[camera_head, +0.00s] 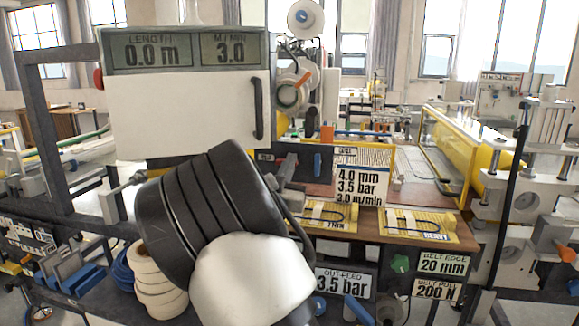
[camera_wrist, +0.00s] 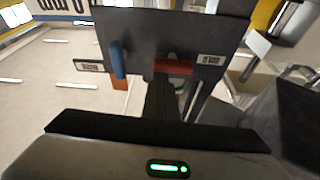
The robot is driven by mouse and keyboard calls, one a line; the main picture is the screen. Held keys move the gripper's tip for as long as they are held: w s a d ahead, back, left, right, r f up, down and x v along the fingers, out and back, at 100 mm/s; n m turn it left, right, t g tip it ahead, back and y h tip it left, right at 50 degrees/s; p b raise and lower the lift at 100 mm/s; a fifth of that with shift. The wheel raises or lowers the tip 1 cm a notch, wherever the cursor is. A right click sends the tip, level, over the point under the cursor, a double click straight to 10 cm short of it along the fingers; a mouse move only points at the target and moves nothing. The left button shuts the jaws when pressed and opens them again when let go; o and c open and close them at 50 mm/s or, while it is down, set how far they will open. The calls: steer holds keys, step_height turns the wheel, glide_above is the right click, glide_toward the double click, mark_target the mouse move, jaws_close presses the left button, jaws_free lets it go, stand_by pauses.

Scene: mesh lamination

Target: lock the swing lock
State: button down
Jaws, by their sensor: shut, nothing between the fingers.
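A dark upright panel (camera_wrist: 140,40) fills the upper middle of the wrist view. It carries a blue lever (camera_wrist: 118,60) hanging down at its left and a red bar-shaped handle (camera_wrist: 173,66) lying level near its lower middle. I cannot read which of them is the swing lock.
The white cabinet (camera_head: 185,108) with a dark door handle stands above. To the right are yellow trays (camera_head: 418,225) on a brown bench and a yellow roller (camera_head: 452,160). White rolls (camera_head: 160,272) are stacked at lower left. A pale floor (camera_wrist: 50,75) shows left of the panel.

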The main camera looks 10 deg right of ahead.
steer(key=shift+f+m+h+b, duration=0.2)
steer(key=shift+m+h+b, duration=0.2)
steer(key=shift+m+b, duration=0.45)
steer(key=m+g+h+b, duration=0.1)
steer(key=m+g+b, duration=0.1)
steer(key=m, duration=0.3)
steer(key=f+m+g+h+b, duration=0.1)
steer(key=m+g+b, duration=0.1)
steer(key=m+b, duration=0.2)
steer(key=f+m+g+b, duration=0.1)
steer(key=m+b, duration=0.2)
steer(key=m, duration=0.4)
steer(key=shift+a+f+g+h, duration=0.2)
steer(key=shift+g+h, duration=0.2)
steer(key=shift+w+a+f, duration=0.1)
steer(key=shift+a, duration=0.05)
steer(key=p+v, duration=0.1)
steer(key=v, duration=1.6)
steer(key=shift+s, duration=0.2)
